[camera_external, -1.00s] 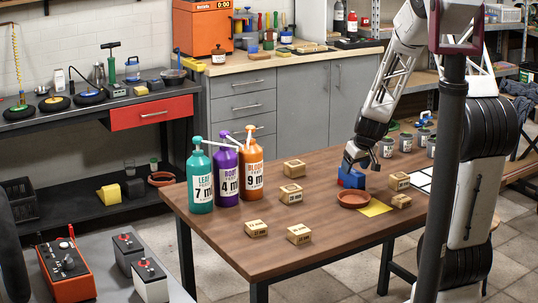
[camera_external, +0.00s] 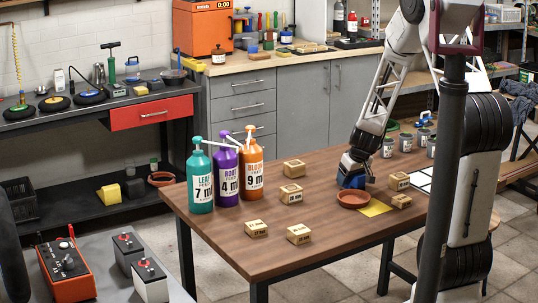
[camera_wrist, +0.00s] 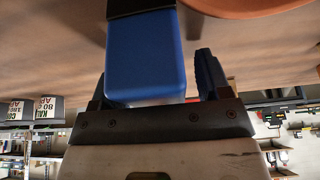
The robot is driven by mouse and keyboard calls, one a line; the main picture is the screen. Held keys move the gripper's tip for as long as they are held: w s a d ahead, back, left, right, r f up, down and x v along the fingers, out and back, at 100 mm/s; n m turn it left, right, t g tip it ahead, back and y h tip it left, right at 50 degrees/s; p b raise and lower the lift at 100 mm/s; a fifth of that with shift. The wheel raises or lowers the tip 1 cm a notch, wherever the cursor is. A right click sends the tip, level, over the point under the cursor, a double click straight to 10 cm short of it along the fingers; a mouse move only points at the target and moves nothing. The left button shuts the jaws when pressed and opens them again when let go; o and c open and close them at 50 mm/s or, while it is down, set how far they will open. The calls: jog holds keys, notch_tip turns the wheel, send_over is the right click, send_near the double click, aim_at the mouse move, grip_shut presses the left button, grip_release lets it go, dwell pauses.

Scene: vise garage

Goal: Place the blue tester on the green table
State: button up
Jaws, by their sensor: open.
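The blue tester (camera_external: 350,183) stands on the brown wooden table (camera_external: 290,262), just behind a terracotta saucer. My gripper (camera_external: 354,178) is down over it and hides most of it. In the wrist view the tester (camera_wrist: 145,60) shows as a blue block with a black end. It lies between my open fingers. The right finger (camera_wrist: 211,75) stands apart from it by a narrow gap. The left finger is mostly hidden, so I cannot tell whether it touches. I see no table with a clearly green top.
The saucer (camera_external: 353,199) and a yellow sheet (camera_external: 376,208) lie close in front. Wooden blocks (camera_external: 398,181) are to the right, grey cans (camera_external: 406,142) behind. Pump bottles (camera_external: 227,175) stand at the left.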

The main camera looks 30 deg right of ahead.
dwell(0.3)
jog(key=c, duration=1.2)
jog(key=shift+o, duration=0.2)
jog(key=shift+r, duration=0.1)
jog(key=shift+r, duration=0.75)
notch_tip(320, 180, up, 2)
jog(key=shift+r, duration=0.1)
jog(key=s+a, duration=0.1)
jog(key=s, duration=0.4)
jog(key=s+a, duration=0.2)
jog(key=s, duration=0.3)
jog(key=s+a+r, duration=0.1)
jog(key=s, duration=0.4)
jog(key=shift+s+a, duration=0.2)
jog(key=shift+a, duration=0.1)
